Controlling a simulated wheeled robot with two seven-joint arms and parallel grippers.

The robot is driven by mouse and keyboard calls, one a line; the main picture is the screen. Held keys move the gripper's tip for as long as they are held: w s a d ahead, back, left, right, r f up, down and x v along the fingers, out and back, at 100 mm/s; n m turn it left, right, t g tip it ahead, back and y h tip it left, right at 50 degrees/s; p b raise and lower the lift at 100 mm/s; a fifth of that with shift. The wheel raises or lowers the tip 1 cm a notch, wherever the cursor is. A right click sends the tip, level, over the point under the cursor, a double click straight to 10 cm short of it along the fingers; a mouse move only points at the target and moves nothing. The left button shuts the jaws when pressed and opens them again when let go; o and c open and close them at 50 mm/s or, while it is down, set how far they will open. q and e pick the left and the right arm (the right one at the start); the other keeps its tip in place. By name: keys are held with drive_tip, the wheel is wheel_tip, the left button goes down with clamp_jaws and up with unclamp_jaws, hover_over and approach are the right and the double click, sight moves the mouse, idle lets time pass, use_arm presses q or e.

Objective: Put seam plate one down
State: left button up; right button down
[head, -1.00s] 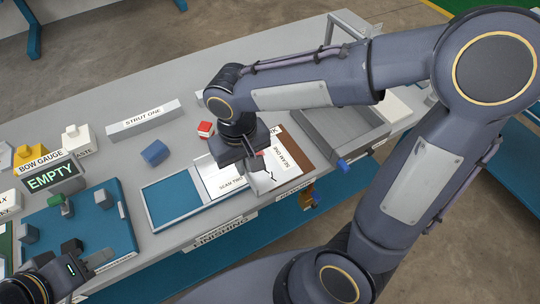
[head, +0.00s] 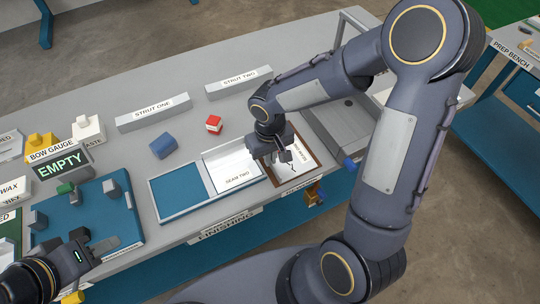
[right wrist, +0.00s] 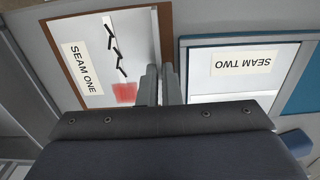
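Seam plate one (head: 299,165) is a white plate labelled SEAM ONE, with a black zigzag line and a red patch in the right wrist view (right wrist: 92,62). It appears to lie flat within the brown-edged mat (head: 316,176). My right gripper (head: 283,157) is over its left edge, fingers close together on that edge; the exact contact is partly hidden. Seam plate two (head: 229,166) lies to the left, in the right part of a blue-floored tray (head: 180,192). My left gripper (head: 92,243) is open and empty at the front of the blue fixture board.
Strut one (head: 152,113) and strut two (head: 238,82) stand along the back. A grey bin (head: 345,125) borders the mat on the right. The tray's left part is bare.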

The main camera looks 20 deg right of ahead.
drive_tip(key=shift+f, duration=0.25)
drive_tip(key=c, duration=1.6)
unclamp_jaws()
drive_tip(key=shift+r, duration=0.1)
wheel_tip(320, 180, up, 12)
drive_tip(key=s+d+r+m+t+y, duration=0.1)
drive_tip(key=s+t, duration=0.1)
drive_tip(key=s, duration=0.3)
drive_tip(key=s+d+r+m+t+y, duration=0.1)
drive_tip(key=s, duration=0.4)
drive_tip(key=s+d+r+t+y+p, duration=0.1)
drive_tip(key=s+r+t, duration=0.1)
drive_tip(key=s, duration=0.3)
drive_tip(key=shift+s+m+t+y, duration=0.2)
drive_tip(key=shift+m+t+y, duration=0.1)
drive_tip(key=shift+m+y, duration=0.1)
